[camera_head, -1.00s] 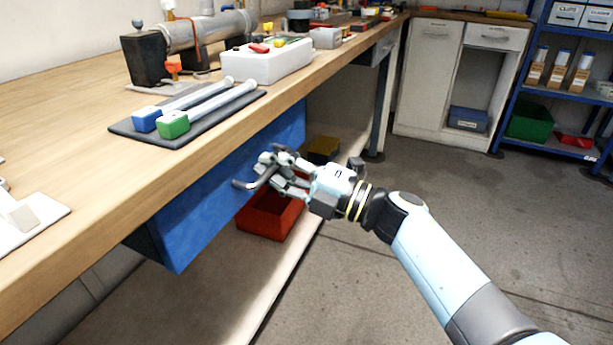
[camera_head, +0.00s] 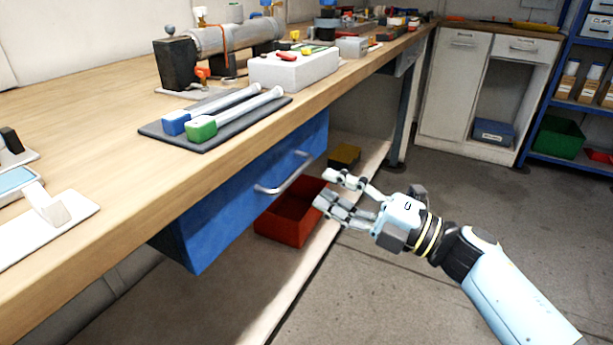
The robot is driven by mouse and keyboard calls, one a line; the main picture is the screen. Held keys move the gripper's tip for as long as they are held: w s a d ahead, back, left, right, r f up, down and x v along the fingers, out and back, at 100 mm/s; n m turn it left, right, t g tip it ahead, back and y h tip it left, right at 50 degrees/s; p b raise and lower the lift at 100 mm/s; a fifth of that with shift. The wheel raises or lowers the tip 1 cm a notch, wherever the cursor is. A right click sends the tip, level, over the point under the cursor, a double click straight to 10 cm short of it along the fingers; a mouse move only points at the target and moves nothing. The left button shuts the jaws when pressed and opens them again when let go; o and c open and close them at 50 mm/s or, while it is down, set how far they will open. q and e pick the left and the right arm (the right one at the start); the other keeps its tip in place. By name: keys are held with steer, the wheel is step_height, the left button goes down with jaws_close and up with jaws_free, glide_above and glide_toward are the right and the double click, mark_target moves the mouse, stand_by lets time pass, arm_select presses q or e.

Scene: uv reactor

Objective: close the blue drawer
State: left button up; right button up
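The blue drawer (camera_head: 232,212) hangs under the front edge of the wooden workbench. Its blue front sits close below the bench edge, and I see no gap into the drawer above it. Its darker left side shows underneath. A grey bar handle (camera_head: 286,176) is on the front. My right gripper (camera_head: 324,187) is to the right of the handle, apart from it. Its fingers are spread, with nothing between them, and point left toward the drawer. My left gripper is not in view.
The workbench (camera_head: 95,135) carries a dark mat with two tools (camera_head: 215,113), a white box (camera_head: 294,70) and a metal cylinder device. A red bin (camera_head: 290,222) stands on the lower shelf below the drawer. The floor to the right is clear.

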steer(key=v, duration=0.5)
steer(key=s+d+f+m+h, duration=0.4)
steer(key=s+f+m+h, duration=0.15)
steer(key=f, duration=0.45)
steer(key=s+d+f+m+h+p, duration=0.1)
steer(key=s+d+f+m+h, duration=0.3)
steer(key=s+f+m, duration=0.5)
steer(key=s+d+f+m+h, duration=0.4)
steer(key=f, duration=0.8)
steer(key=s+d+f+m+g+h, duration=0.1)
steer(key=s+d+f+m+g, duration=0.1)
steer(key=s, duration=0.8)
steer(key=s+d+f+m+g+h, duration=0.1)
steer(key=s+f+m+g, duration=0.4)
steer(key=s, duration=0.5)
steer(key=s+d+f+m+g+h, duration=0.2)
steer(key=s+f+m+g, duration=0.1)
steer(key=s+f, duration=0.4)
steer(key=s, duration=0.3)
steer(key=shift+s+d+g, duration=0.25)
steer(key=shift+d+g, duration=0.15)
steer(key=shift+f, duration=0.1)
